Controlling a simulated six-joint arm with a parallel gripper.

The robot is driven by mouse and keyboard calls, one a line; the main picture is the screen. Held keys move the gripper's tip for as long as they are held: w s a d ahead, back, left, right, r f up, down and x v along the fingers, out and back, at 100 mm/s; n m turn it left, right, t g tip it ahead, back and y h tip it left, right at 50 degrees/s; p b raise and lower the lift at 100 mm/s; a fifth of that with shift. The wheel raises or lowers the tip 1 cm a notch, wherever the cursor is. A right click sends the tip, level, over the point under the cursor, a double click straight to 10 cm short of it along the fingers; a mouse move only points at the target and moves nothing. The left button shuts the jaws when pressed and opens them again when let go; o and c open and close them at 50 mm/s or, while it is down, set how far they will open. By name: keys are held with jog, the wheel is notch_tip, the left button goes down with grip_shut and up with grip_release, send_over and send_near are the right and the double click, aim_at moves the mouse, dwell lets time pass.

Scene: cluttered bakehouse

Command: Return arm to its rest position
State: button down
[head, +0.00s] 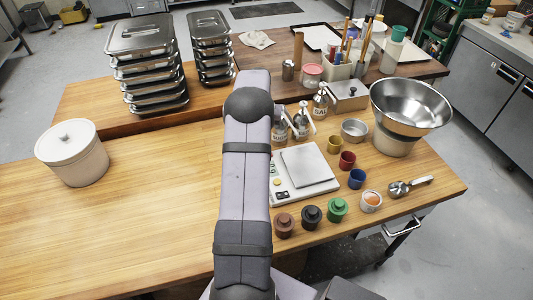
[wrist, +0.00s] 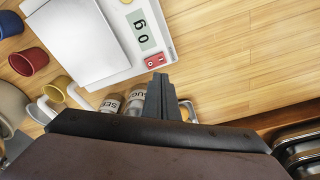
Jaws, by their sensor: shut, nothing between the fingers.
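My gripper (wrist: 160,97) shows in the wrist view with its two dark fingers together and nothing between them. It points over the table near the kitchen scale (wrist: 90,32) and labelled jars (wrist: 112,103). In the head view my arm reaches up across the middle of the wooden table (head: 150,190). The arm hides part of the scale (head: 305,168) and of the jars, and I cannot make out the fingertips there.
Right of my arm stand coloured cups (head: 347,160), lidded pots (head: 337,211), a steel bowl (head: 410,102) and dispensers (head: 320,102). Stacked steel pans (head: 142,35) stand behind, left of the arm. A white lidded crock (head: 72,152) stands at far left. The left front tabletop is clear.

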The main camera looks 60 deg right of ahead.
jog(key=w+a+r+n, duration=0.2)
jog(key=w+a, duration=0.2)
jog(key=a, duration=0.5)
jog(key=w+a+r+n+y, duration=0.1)
jog(key=w+a+r+n, duration=0.15)
jog(key=a, duration=0.65)
jog(key=w+a+r+n, duration=0.1)
jog(key=w+a+n, duration=0.3)
jog(key=a, duration=0.5)
jog(key=s+a+n, duration=0.2)
jog(key=s+a, duration=0.2)
jog(key=a, duration=0.4)
jog(key=s+a+f+n, duration=0.1)
jog(key=s+a+n, duration=0.1)
jog(key=s+a, duration=0.3)
jog(key=s+a+n+b, duration=0.1)
jog(key=s+a, duration=0.3)
jog(key=a, duration=0.7)
jog(key=shift+s+a+f+n+y, duration=0.15)
jog(key=shift+s+a+n+y, duration=0.25)
jog(key=shift+n, duration=0.45)
